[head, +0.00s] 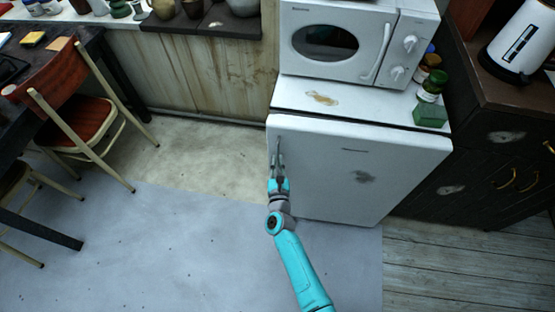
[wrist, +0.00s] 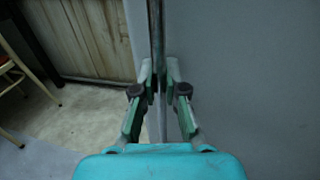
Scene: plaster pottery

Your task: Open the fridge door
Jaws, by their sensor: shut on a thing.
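The white fridge (head: 330,180) stands below a microwave, with its door (head: 400,170) facing me. The door looks closed or nearly so; I cannot tell if there is a small gap. A thin vertical metal handle (head: 279,148) is at the door's left edge. My gripper (head: 278,172) reaches this handle from the front. In the wrist view the handle (wrist: 156,35) runs down between the fingers of my gripper (wrist: 159,75), which are shut on it. The door's plain grey face (wrist: 250,70) fills the right of that view.
The microwave (head: 355,40) and green jars (head: 431,88) stand on the fridge top. A dark cabinet (head: 480,170) with a kettle (head: 520,40) is to the right. A red chair (head: 80,115) and a dark table stand at the left. The floor (head: 200,160) left of the fridge is clear.

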